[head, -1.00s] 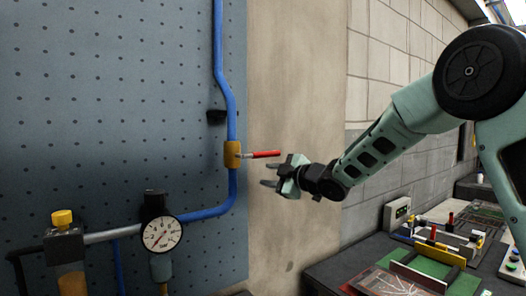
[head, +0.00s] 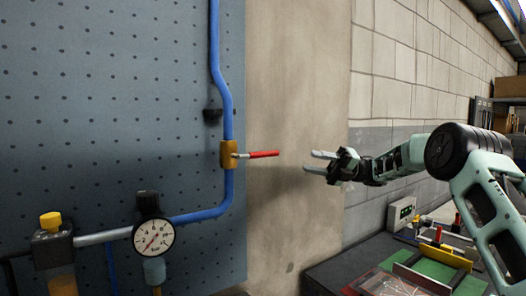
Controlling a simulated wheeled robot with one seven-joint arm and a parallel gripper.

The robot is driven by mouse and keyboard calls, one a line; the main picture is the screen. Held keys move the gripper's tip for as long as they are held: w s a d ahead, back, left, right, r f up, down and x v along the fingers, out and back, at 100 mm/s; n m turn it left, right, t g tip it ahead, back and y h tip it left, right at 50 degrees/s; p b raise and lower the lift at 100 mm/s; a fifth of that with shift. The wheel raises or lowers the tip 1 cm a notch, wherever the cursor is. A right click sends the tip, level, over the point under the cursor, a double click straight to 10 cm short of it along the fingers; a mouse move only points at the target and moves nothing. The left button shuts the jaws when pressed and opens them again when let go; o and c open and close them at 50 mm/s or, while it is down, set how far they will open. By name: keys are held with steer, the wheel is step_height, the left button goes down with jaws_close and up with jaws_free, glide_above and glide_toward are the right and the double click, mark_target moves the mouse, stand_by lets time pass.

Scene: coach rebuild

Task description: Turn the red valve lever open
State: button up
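The red valve lever (head: 263,154) sticks out to the right, roughly level, from a brass valve body (head: 228,154). The valve sits on a vertical blue pipe (head: 229,112) on the pegboard panel. My gripper (head: 312,161) is to the right of the lever's tip, apart from it. Its two fingers point left and are spread with nothing between them. The lever is fully in view.
A round pressure gauge (head: 154,237) and a yellow-capped filter unit (head: 52,240) are on the pipe at lower left. A bench (head: 335,270) with a green board and several small parts stands at lower right. The wall around the lever is clear.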

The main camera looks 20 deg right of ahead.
mark_target(263, 152)
steer(key=p+x, duration=0.3)
steer(key=x, duration=0.4)
steer(key=p+x, duration=0.3)
steer(key=x, duration=0.4)
steer(key=shift+a+r, duration=0.25)
steer(key=shift+r, duration=0.05)
steer(key=shift+a+p, duration=0.35)
steer(key=shift+a, duration=0.25)
jaws_close()
